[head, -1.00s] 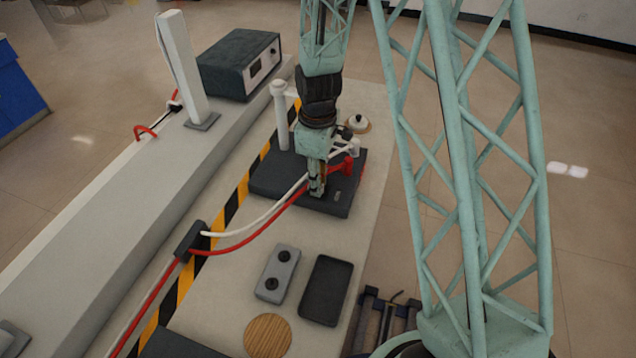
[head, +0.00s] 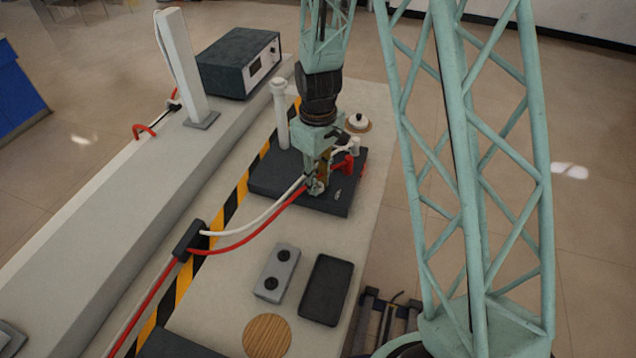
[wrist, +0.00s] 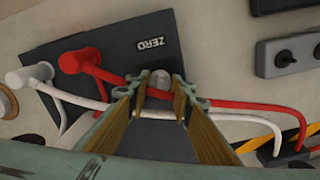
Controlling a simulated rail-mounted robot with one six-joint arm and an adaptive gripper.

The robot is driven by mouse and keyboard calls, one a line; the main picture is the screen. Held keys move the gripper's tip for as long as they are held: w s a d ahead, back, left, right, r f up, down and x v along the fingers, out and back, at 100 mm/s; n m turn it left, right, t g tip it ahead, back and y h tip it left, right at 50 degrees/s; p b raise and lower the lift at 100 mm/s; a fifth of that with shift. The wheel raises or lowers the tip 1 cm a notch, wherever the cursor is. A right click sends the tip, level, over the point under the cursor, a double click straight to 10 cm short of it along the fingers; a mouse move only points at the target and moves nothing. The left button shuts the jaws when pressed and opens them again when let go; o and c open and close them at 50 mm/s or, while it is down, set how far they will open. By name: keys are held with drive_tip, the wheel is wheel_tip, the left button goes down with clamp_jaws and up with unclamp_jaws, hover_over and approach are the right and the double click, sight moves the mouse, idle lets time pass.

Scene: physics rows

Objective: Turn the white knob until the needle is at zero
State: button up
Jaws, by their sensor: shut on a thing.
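The white knob (wrist: 161,78) sits on a dark plate (wrist: 115,28) beside the printed word ZERO. It shows pale between my fingertips in the wrist view. My gripper (wrist: 161,92) points down over the plate and is shut on the knob. In the head view my gripper (head: 317,190) hides the knob, and the plate (head: 270,180) lies under it. The grey box (head: 238,62) at the back has a light front panel with a small dark window. I cannot make out a needle in either view.
A red connector (wrist: 78,60) and a white connector (wrist: 30,76) stand on the plate. Their red cable (head: 250,238) and white cable (head: 245,224) pass close by my fingers. A white post (head: 281,115) rises behind. A grey two-knob block (head: 277,272) and black tray (head: 326,290) lie nearer.

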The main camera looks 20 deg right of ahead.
drive_tip(key=shift+m, duration=1.2)
drive_tip(key=o, duration=0.9)
drive_tip(key=shift+r, duration=0.15)
drive_tip(key=shift+r, duration=5.85)
drive_tip(key=shift+r, duration=0.1)
